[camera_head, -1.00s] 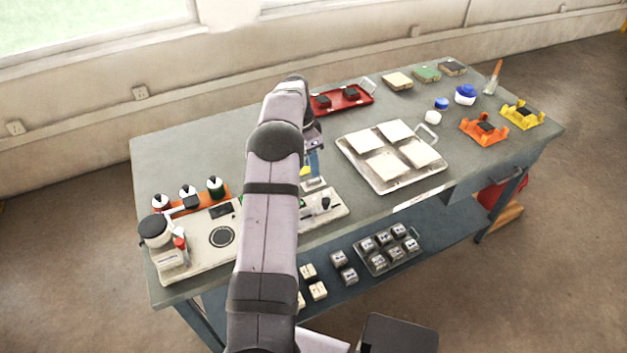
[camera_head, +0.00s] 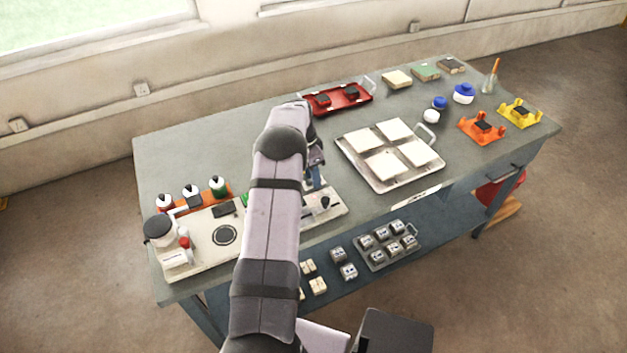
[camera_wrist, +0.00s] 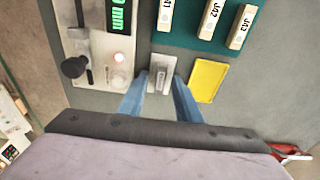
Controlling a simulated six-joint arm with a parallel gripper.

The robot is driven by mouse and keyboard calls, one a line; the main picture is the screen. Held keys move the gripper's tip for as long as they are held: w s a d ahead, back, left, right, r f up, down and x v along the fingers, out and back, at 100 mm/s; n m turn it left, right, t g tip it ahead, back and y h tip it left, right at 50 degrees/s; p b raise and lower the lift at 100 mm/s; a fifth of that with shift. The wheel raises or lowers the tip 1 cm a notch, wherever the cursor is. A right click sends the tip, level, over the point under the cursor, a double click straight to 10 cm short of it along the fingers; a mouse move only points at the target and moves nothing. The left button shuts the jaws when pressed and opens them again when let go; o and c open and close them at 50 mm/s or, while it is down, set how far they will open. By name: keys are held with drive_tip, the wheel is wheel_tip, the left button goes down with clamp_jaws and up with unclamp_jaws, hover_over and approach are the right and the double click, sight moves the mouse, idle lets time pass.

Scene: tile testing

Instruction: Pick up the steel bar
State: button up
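A small grey metal block (camera_wrist: 160,80), which looks like the steel bar, stands between the fingertips of my gripper (camera_wrist: 160,92) in the wrist view. One blue finger is on each side of it, very close. The gripper looks open around the block; I see no clear grip, and contact is hard to tell. In the head view my gripper (camera_head: 316,178) is low over the bench, and my arm hides the block there.
A gauge with a green display (camera_wrist: 119,16) and black knob is left of the block. A teal holder (camera_wrist: 190,38) with labelled pale bars is beyond it, and a yellow card (camera_wrist: 208,80) to the right. A white tray with tiles (camera_head: 350,160) lies further right on the bench.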

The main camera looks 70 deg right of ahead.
clamp_jaws()
drive_tip(key=shift+r, duration=0.15)
